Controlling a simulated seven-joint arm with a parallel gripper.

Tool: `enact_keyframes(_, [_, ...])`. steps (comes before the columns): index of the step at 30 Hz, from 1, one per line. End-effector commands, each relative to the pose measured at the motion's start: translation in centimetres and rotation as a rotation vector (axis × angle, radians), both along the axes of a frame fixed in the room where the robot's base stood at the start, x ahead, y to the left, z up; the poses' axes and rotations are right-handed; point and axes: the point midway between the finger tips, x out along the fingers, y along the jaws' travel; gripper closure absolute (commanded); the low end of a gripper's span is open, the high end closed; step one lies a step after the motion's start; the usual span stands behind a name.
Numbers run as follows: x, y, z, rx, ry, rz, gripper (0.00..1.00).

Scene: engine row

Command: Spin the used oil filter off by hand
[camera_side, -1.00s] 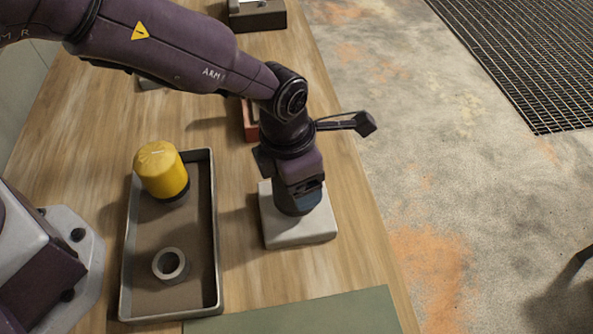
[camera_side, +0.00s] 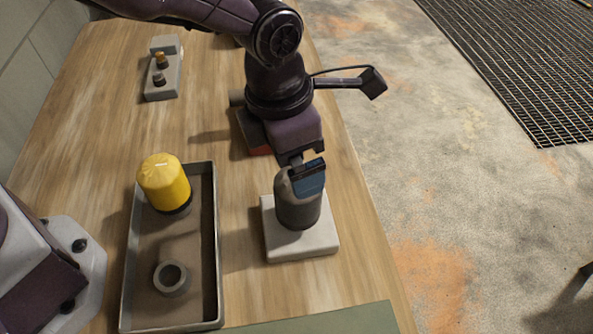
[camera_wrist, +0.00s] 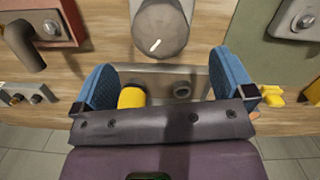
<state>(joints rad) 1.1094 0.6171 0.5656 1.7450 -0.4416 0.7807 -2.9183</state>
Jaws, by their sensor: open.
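The used oil filter is a dark grey cylinder (camera_side: 298,203) standing upright on a pale square block. In the wrist view the filter's round top (camera_wrist: 160,30), with a white mark, lies beyond my fingertips, lined up with the gap between them. My gripper (camera_side: 307,174) is at the top of the filter in the side view; a blue finger pad overlaps the filter's upper part, and I cannot tell whether it touches. In the wrist view my gripper (camera_wrist: 161,62) is open, its two blue fingers wide apart with nothing held. A yellow filter (camera_side: 164,182) stands in the tray.
The grey tray (camera_side: 212,250) left of the block also holds a grey ring (camera_side: 171,278). A reddish block (camera_side: 250,132) is behind the filter. A grey block (camera_side: 163,88) with small plugs stands farther back. A green mat (camera_side: 320,322) lies in front.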

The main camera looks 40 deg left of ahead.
Motion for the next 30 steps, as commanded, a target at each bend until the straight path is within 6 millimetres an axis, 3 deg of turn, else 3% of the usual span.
enact_keyframes(3, [-0.2, 0.1, 2.1, -0.004, -0.002, 0.0, 0.0])
enact_keyframes(8, [-0.2, 0.3, 3.4, -0.001, -0.001, 0.003, 0.0])
enact_keyframes(16, [1.8, 4.1, 3.9, -0.07, 0.037, 0.06, 0.0])
enact_keyframes(20, [1.8, 4.8, 4.1, -0.138, 0.024, -0.192, 0.0])
enact_keyframes(27, [0.2, 2.9, 4.3, -0.172, -0.063, -0.699, 0.0])
enact_keyframes(30, [0.2, 2.8, 4.2, -0.162, -0.09, -0.802, 0.0])
